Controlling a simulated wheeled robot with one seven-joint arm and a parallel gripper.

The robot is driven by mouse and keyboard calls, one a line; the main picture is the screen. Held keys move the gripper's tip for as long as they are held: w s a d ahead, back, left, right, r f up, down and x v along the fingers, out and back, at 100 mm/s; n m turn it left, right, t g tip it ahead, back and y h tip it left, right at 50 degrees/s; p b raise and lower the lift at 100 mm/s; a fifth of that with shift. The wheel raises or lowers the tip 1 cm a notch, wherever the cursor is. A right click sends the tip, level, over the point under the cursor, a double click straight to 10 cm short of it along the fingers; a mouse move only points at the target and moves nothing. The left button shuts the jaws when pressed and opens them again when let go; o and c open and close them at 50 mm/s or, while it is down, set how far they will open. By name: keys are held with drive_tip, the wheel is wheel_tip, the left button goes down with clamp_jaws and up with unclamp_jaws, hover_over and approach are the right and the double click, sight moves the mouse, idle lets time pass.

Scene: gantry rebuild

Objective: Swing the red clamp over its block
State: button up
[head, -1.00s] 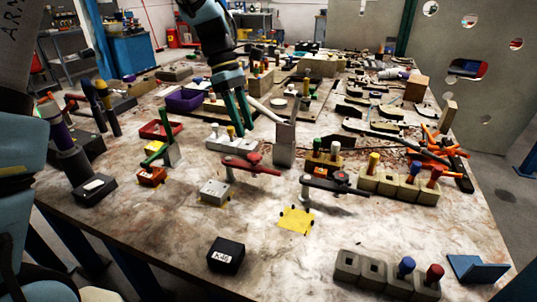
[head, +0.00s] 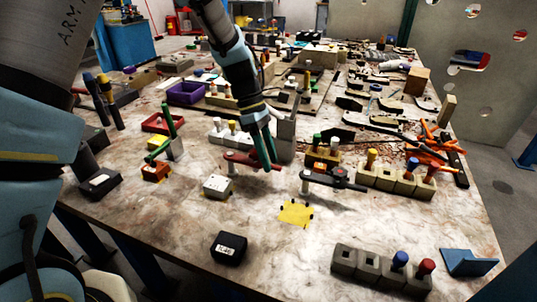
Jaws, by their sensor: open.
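The red clamp (head: 238,157) lies level near the middle of the table, its bar running left to right and its grey spindle hanging at the left end. A pale grey block (head: 217,186) sits on the table in front and slightly left of the spindle. The clamp's tip is beside the block, not over it. My gripper (head: 264,160) points down, open, at the right part of the red clamp. Its fingers hide part of the bar and the pivot. I cannot tell whether they touch it.
A black clamp (head: 335,180) stands to the right, behind a bare yellow pad (head: 296,214). A green clamp (head: 160,150) is raised at the left near an orange block (head: 155,172). A black labelled block (head: 229,248) lies in front. A tall grey post (head: 285,128) stands just behind my gripper.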

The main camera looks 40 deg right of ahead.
drive_tip(key=shift+c, duration=0.3)
clamp_jaws()
idle(1.1)
